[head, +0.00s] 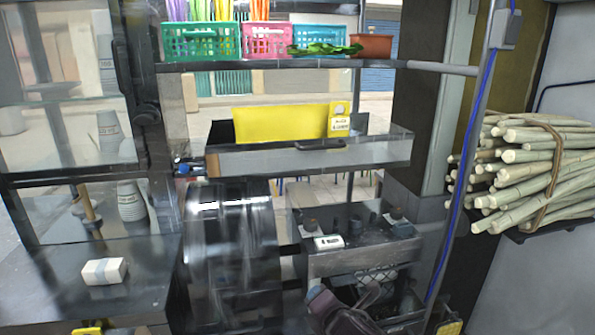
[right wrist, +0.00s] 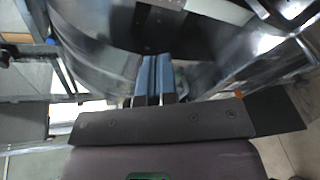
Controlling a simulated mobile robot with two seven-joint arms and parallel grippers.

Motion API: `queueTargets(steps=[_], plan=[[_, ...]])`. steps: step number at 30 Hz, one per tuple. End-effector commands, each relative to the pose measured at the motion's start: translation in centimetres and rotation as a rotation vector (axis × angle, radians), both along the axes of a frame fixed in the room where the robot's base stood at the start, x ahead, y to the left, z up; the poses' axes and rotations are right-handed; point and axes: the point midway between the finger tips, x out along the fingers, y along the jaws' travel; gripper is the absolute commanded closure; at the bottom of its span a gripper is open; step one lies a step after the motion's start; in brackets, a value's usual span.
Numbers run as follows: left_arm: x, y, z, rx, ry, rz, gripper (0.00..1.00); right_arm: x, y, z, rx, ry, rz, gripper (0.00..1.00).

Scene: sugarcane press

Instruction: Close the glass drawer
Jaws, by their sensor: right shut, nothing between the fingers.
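A long glass-walled drawer (head: 240,160) with a dark handle (head: 320,145) on its front is in the middle of the head view, below the shelf. A yellow panel with a white tag (head: 290,123) shows above its front. How far the drawer stands out is hard to tell. My right gripper (right wrist: 153,80) shows in the right wrist view, its two blue-grey fingers together with nothing between them, in front of a large dark shiny curved surface. Part of my right arm shows low in the head view, below the drawer. My left gripper is not in view.
A dark drum-like machine (head: 235,245) and a metal press unit (head: 360,260) stand below the drawer. Coloured baskets (head: 200,41) sit on the shelf above. A sugarcane bundle (head: 530,165) is at right. A white block (head: 105,271) lies on the left counter (head: 40,290).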

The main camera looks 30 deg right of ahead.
Motion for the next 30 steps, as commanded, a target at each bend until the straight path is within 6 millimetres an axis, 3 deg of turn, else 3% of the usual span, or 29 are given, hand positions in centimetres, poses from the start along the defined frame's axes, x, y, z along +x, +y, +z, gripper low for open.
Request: queueTargets(steps=[1,6,12,15,20,30], plan=[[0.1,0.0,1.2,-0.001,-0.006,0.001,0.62,1.5,-0.1,3.4,-0.141,-0.031,0.024,1.0],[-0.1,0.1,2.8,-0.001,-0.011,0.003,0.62,4.9,-0.7,11.0,-0.596,-0.077,0.055,1.0],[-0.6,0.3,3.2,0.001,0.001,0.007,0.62,6.9,-1.2,16.9,-0.951,-0.091,0.038,1.0],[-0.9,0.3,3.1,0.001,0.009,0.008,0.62,7.3,-1.3,18.2,-1.035,-0.09,0.031,1.0],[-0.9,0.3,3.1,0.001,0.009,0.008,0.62,8.1,-1.5,18.8,-1.075,-0.089,0.025,1.0],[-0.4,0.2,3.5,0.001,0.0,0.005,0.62,13.1,-2.6,18.8,-1.071,-0.088,0.025,1.0]])
